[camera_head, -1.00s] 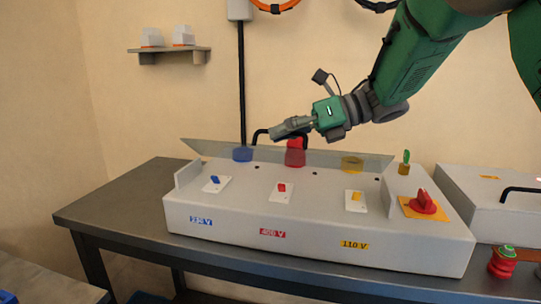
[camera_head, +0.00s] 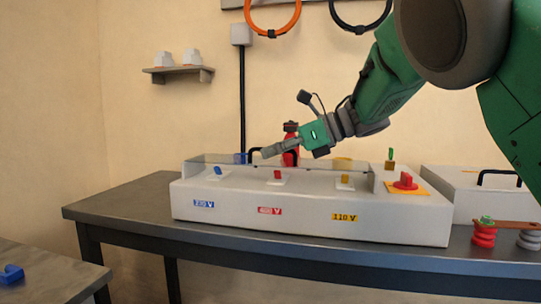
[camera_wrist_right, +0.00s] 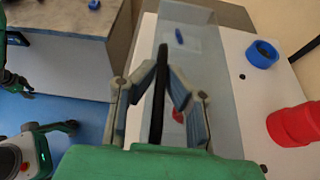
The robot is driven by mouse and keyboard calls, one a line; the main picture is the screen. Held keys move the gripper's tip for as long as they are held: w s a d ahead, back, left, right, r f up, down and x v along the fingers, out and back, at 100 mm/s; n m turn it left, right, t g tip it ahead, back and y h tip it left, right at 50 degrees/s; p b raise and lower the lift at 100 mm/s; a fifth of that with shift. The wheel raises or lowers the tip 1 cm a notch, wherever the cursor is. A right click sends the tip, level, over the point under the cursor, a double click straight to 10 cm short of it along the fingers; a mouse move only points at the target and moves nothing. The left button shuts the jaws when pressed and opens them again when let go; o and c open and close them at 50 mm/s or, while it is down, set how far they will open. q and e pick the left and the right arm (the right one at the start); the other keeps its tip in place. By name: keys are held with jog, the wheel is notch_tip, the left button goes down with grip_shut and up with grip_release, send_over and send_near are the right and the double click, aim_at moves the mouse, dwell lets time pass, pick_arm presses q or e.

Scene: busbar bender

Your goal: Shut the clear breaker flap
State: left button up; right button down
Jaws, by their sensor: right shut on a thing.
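The clear breaker flap (camera_wrist_right: 195,65) shows as a see-through sheet in the right wrist view. In the head view it is a faint pane (camera_head: 222,160) along the console's back; its exact angle is hard to tell. Its black handle (camera_wrist_right: 159,95) stands between the fingers of my right gripper (camera_wrist_right: 160,100), which is shut on it. In the head view my right gripper (camera_head: 272,151) reaches in from the right above the console (camera_head: 300,218). The blue (camera_head: 218,171), red (camera_head: 277,175) and yellow (camera_head: 345,179) breaker switches sit on top. My left gripper (camera_wrist_right: 14,82) seems to show at the wrist view's left edge, its jaws unclear.
A red knob (camera_head: 405,182) on a yellow plate stands at the console's right. A grey box with a black handle (camera_head: 498,178) and red and grey spools (camera_head: 484,234) are further right. A red cylinder (camera_head: 290,150) stands behind the flap. The bench's left end is clear.

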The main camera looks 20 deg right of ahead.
jog(key=shift+f, duration=0.2)
dwell(0.3)
jog(key=c, duration=1.6)
grip_release()
jog(key=shift+c, duration=0.2)
jog(key=shift+w, duration=0.1)
jog(key=shift+d, duration=0.1)
jog(key=shift+s+d+r, duration=0.15)
jog(key=shift+s+d, duration=0.05)
jog(key=v, duration=1.1)
jog(key=shift+d, duration=0.3)
